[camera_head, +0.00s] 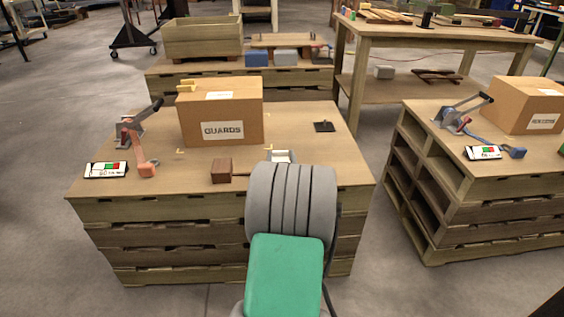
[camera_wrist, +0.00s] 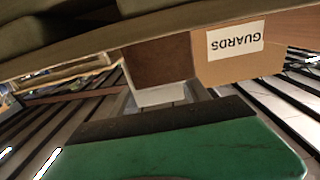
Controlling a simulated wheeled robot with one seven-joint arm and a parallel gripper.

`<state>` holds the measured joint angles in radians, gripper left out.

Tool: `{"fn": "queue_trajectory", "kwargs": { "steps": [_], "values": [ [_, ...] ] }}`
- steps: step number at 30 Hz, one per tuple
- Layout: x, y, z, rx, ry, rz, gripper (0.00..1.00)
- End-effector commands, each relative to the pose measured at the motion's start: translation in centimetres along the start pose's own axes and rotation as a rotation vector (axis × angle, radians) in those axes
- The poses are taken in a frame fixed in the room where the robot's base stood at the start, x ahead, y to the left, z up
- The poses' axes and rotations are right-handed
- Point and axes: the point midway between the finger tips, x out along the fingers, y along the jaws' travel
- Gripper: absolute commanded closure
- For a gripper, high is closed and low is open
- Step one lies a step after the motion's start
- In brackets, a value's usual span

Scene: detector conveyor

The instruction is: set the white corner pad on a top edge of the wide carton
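The wide carton (camera_head: 221,112), labelled GUARDS, stands on a wooden pallet stand; its label also shows upside down in the wrist view (camera_wrist: 235,41). A yellow corner pad (camera_head: 187,87) sits on its top edge at the left. A small white piece (camera_head: 281,155), which looks like the white corner pad, shows just beyond my arm, in front of the carton and apart from it. A pale piece (camera_wrist: 158,96) also shows in the wrist view, beyond my gripper (camera_wrist: 172,122). My arm hides the gripper in the head view. I cannot tell its finger opening or whether it holds the white piece.
A brown mallet (camera_head: 221,171) lies near the stand's front edge (camera_head: 180,191). A red and grey lever tool (camera_head: 130,132) and a small display (camera_head: 106,170) are at the left. A black item (camera_head: 324,126) lies to the carton's right. Another carton (camera_head: 527,103) stands farther right.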

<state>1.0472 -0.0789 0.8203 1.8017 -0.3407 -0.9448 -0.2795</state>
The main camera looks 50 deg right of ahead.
Motion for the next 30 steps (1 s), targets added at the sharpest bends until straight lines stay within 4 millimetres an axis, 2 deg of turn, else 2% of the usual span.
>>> {"fn": "queue_trajectory", "kwargs": {
  "steps": [2, 17, 25, 30],
  "values": [
    [0.0, 0.0, 0.0, 0.000, 0.000, 0.000, 0.53],
    [0.0, 0.0, 0.0, 0.000, 0.000, 0.000, 0.94],
    [0.0, 0.0, -0.2, 0.000, 0.001, 0.000, 0.95],
    [0.0, 0.0, -2.0, -0.001, 0.001, 0.000, 0.95]
  ]
}}
